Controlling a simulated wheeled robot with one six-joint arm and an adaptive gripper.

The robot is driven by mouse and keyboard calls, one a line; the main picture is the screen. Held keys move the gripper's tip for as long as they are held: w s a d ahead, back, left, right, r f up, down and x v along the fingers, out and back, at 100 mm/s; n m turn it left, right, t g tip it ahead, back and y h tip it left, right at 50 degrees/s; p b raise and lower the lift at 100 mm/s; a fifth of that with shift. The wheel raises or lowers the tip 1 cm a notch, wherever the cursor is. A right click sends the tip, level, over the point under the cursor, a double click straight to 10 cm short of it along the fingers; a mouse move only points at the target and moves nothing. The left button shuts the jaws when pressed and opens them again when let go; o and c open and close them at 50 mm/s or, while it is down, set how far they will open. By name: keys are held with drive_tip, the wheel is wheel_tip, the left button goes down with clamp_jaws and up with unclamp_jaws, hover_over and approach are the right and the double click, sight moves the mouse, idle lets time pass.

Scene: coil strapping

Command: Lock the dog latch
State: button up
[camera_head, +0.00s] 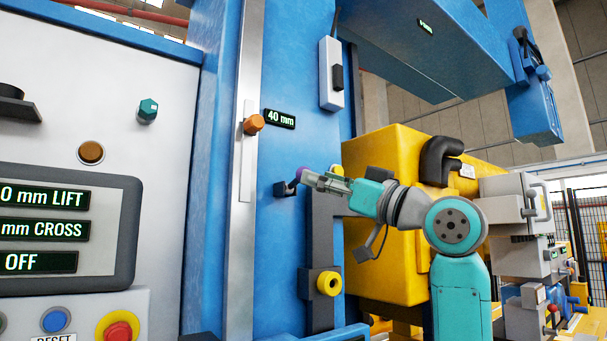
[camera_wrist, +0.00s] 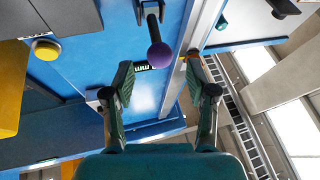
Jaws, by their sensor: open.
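A short black lever (camera_head: 285,188) with a purple ball knob (camera_head: 299,173) sticks out of the blue column face; it appears to be the dog latch. In the wrist view the purple knob (camera_wrist: 160,55) hangs at the end of the black lever (camera_wrist: 152,27). My gripper (camera_head: 312,181) is at the knob in the head view, and its tips partly overlap it. In the wrist view my gripper (camera_wrist: 159,66) is open, with the knob between and slightly beyond its fingertips. No finger clearly touches the knob.
A metal rail (camera_head: 245,200) with an orange knob (camera_head: 253,124) and a 40 mm display (camera_head: 280,119) are left and above. A grey box (camera_head: 331,75) is higher up. A yellow housing (camera_head: 385,250) stands behind my arm.

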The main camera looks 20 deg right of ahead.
sight(296, 181)
drive_tip(key=shift+x, duration=2.5)
clamp_jaws()
